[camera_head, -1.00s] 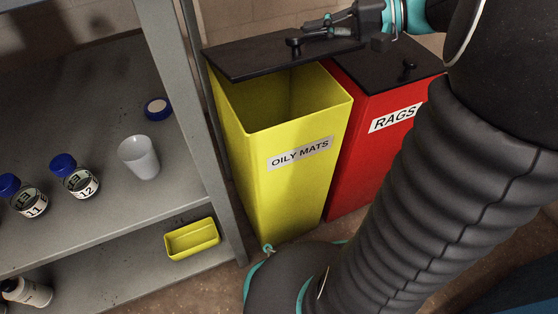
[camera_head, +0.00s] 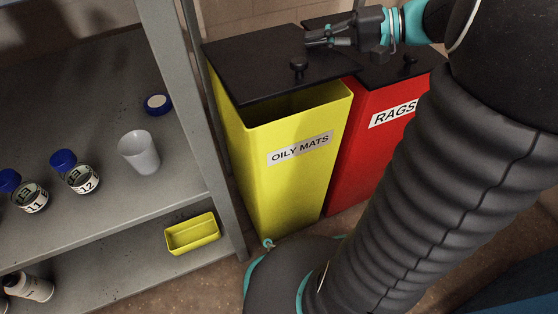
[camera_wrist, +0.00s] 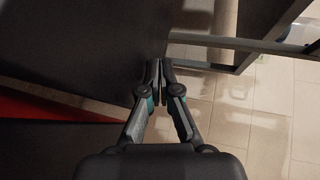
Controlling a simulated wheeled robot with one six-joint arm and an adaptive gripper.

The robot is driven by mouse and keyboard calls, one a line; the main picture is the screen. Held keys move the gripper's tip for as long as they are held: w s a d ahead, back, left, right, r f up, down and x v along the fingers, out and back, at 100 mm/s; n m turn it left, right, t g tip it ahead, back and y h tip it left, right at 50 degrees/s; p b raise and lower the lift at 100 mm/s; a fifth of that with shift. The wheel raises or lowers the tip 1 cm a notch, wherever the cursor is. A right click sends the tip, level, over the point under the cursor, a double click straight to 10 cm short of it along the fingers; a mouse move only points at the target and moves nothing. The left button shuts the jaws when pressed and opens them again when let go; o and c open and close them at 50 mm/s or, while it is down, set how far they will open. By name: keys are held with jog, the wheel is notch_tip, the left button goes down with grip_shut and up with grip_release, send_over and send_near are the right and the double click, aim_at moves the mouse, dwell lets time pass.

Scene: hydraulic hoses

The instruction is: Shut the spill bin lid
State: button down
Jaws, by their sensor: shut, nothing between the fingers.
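The yellow spill bin (camera_head: 290,178), labelled OILY MATS, stands on the floor. Its flat black lid (camera_head: 255,68) with a round knob (camera_head: 298,66) covers most of the top. A dark gap shows along the front, between the lid's front edge and the bin's front rim. My gripper (camera_head: 308,39) is shut and empty, just behind and right of the knob, low over the lid. I cannot tell whether it touches the lid or knob. In the wrist view the shut fingertips (camera_wrist: 162,64) meet in front of a dark panel.
A red RAGS bin (camera_head: 365,150) with a black lid (camera_head: 385,72) and knob stands close on the right. A grey shelf rack (camera_head: 200,120) is close on the left, with a white cup (camera_head: 140,152), labelled bottles (camera_head: 80,178) and a yellow tray (camera_head: 192,235).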

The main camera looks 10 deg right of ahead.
jog(key=shift+w+d+r+p, duration=0.1)
jog(key=shift+d+r+p, duration=0.2)
jog(key=shift+r+p, duration=0.55)
jog(key=shift+w+d+r+p, duration=0.1)
jog(key=shift+d+r+p, duration=0.4)
jog(key=shift+r, duration=0.6)
jog(key=shift+d+r+p, duration=0.15)
jog(key=shift+r+p, duration=0.65)
jog(key=shift+r, duration=0.2)
jog(key=s+d, duration=0.3)
jog(key=s, duration=0.4)
jog(key=s+d+b, duration=0.1)
jog(key=s+d, duration=0.3)
jog(key=s, duration=0.4)
jog(key=s+a+f+g+h+p, duration=0.4)
jog(key=a+f+g+h, duration=0.25)
jog(key=a+h, duration=0.3)
jog(key=a+n+t+h+p, duration=0.1)
jog(key=t, duration=0.1)
jog(key=w+a+r+n+t+h+p, duration=0.1)
jog(key=n+t, duration=0.1)
jog(key=a+r+n+t+h+p, duration=0.1)
jog(key=a+t+h, duration=0.1)
jog(key=shift+w+r+n, duration=0.15)
jog(key=shift+w+n, duration=0.15)
jog(key=shift+w, duration=0.05)
